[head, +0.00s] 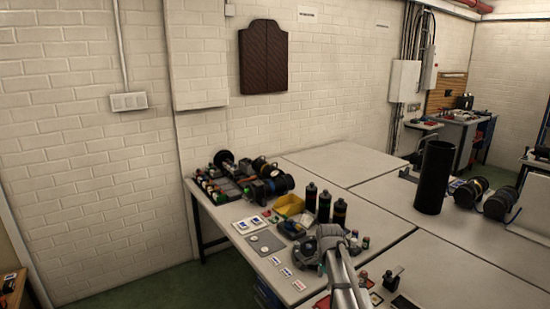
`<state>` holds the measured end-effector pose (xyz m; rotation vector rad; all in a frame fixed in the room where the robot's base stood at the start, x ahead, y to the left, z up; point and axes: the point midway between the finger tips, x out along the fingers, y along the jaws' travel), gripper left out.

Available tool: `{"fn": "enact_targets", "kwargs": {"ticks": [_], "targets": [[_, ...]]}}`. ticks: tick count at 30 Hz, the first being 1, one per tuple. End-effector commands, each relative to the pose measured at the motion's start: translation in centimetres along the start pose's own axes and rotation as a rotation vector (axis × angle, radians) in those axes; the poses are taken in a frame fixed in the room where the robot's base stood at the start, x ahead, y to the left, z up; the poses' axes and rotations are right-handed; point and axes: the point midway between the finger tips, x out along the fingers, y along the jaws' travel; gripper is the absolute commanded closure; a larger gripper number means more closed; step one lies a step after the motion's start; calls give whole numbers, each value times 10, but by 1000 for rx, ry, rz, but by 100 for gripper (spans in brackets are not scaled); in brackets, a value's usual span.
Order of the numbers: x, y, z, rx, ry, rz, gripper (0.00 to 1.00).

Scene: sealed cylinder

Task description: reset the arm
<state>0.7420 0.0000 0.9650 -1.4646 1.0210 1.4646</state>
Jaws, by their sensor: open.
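My arm reaches up from the bottom edge of the head view over the near table. My gripper (310,253) is at its far end, low over the table or just above it, with small items around it. It is open, and I see nothing held in it. Its fingertips are small and hard to make out. A tall black cylinder (436,178) stands upright on the tables to the right, well apart from my gripper.
Three dark bottles (324,206) stand just behind my gripper, by a yellow bin (289,206). Cards and a grey mat (265,243) lie to its left. Dark spools (500,203) sit at the right. The middle tabletop (385,200) is mostly clear.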

Motion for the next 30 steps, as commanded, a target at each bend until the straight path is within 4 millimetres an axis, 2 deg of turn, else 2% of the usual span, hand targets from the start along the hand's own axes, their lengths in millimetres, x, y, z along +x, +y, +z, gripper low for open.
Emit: {"fn": "enact_targets", "kwargs": {"ticks": [1,21,25,30], "targets": [[5,14,5,-51,0,0,27],[45,162,58,-978,0,0,27],[49,180,65,-1111,0,0,27],[52,191,70,-1204,0,0,27]]}}
